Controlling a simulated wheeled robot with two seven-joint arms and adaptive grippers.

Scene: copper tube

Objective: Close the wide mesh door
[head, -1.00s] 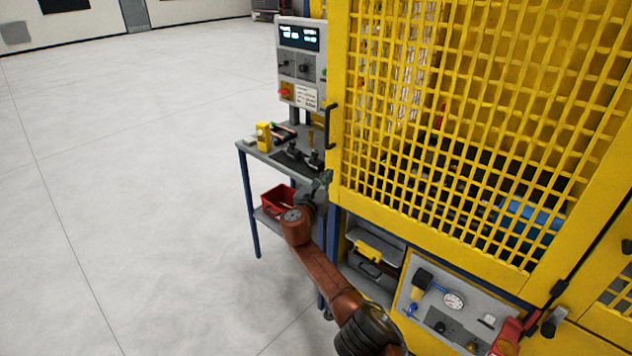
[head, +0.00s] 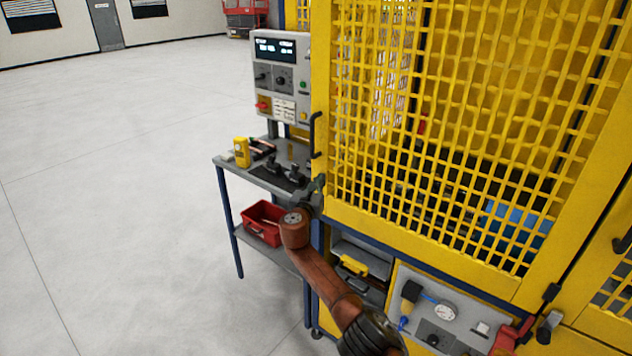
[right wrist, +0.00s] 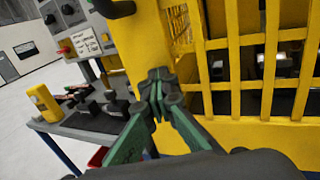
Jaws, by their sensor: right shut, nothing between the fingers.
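The wide yellow mesh door (head: 420,230) fills the right half of the head view. Its dark handle (head: 315,135) is on its left edge, and the handle also shows at the top of the right wrist view (right wrist: 118,8). The door looks nearly in line with the machine front; I cannot tell whether a gap remains. My right gripper (head: 317,188) is at the door's lower left corner, below the handle. In the right wrist view its green fingers (right wrist: 158,78) are shut and empty, in front of the yellow frame; contact is unclear. My left gripper is not in view.
A side table (head: 232,162) left of the door holds a yellow device (head: 241,151) and dark fixtures. A red bin (head: 262,222) sits on its lower shelf. A control box (head: 280,75) stands behind. A gauge panel (head: 440,312) is below the door. Open floor (head: 110,200) lies left.

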